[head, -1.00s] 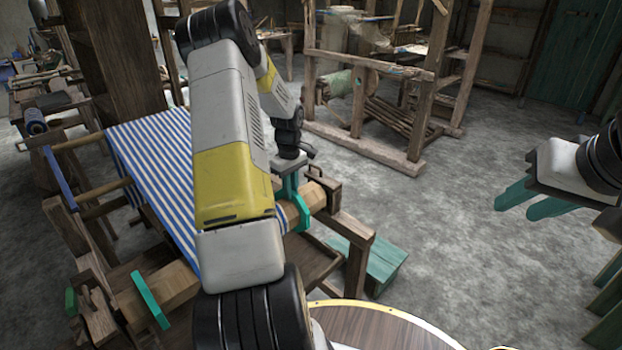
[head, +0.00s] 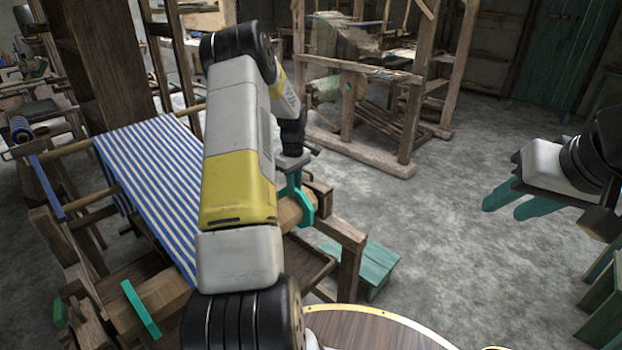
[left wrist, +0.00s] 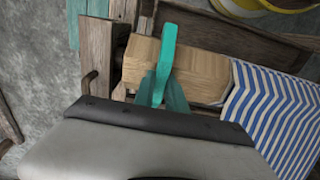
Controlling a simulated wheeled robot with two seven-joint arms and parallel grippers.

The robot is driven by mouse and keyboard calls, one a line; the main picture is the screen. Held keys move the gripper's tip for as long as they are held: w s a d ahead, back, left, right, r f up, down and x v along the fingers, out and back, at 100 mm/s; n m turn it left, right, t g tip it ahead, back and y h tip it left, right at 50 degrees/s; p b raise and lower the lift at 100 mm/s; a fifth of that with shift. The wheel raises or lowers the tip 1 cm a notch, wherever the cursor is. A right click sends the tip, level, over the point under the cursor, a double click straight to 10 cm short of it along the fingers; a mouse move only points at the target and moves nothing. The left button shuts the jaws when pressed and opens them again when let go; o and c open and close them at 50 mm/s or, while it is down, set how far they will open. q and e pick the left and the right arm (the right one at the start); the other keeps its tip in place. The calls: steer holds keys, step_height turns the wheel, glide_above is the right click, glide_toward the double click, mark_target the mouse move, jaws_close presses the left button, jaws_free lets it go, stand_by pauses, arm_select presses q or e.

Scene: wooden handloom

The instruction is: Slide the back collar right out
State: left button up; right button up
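A wooden beam (head: 290,212) carries the blue-and-white striped cloth (head: 150,175). A teal collar (head: 305,207) sits near its far right end, close to the wooden end post. In the left wrist view the collar (left wrist: 168,42) is a bright upright strip near the bare beam end (left wrist: 195,78). My left gripper (head: 291,182) is over it, its darker teal fingers (left wrist: 163,92) close against both sides of the collar. My right gripper (head: 515,202) is open and empty, off to the right.
The loom's end post (head: 350,255) stands just right of the collar. A teal bench (head: 372,268) is below on the floor, and a round wooden tabletop (head: 365,328) is in front. Open floor (head: 440,230) lies to the right.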

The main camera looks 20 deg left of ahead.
arm_select(q)
steer(key=o, duration=0.4)
steer(key=shift+w+d, duration=0.15)
steer(key=shift+w, duration=0.2)
steer(key=shift+o, duration=0.2)
steer(key=shift+s+r, duration=0.1)
steer(key=shift+r, duration=3.85)
steer(key=s+d+r+m+t, duration=0.2)
steer(key=s+d+r+m, duration=0.3)
steer(key=r, duration=0.4)
steer(key=s+d+r+m+t, duration=0.1)
steer(key=s+d+r+m, duration=0.1)
steer(key=s+d+r, duration=0.55)
steer(key=s+d+r+m+t+h, duration=0.1)
steer(key=s+d+r+m, duration=0.1)
steer(key=s, duration=0.7)
steer(key=s+d+r+m+t+h, duration=0.1)
steer(key=s+d+m, duration=0.3)
steer(key=s, duration=0.6)
steer(key=shift+d+r+m+t, duration=0.3)
steer(key=shift+r+m+t, duration=0.3)
steer(key=shift+r, duration=0.1)
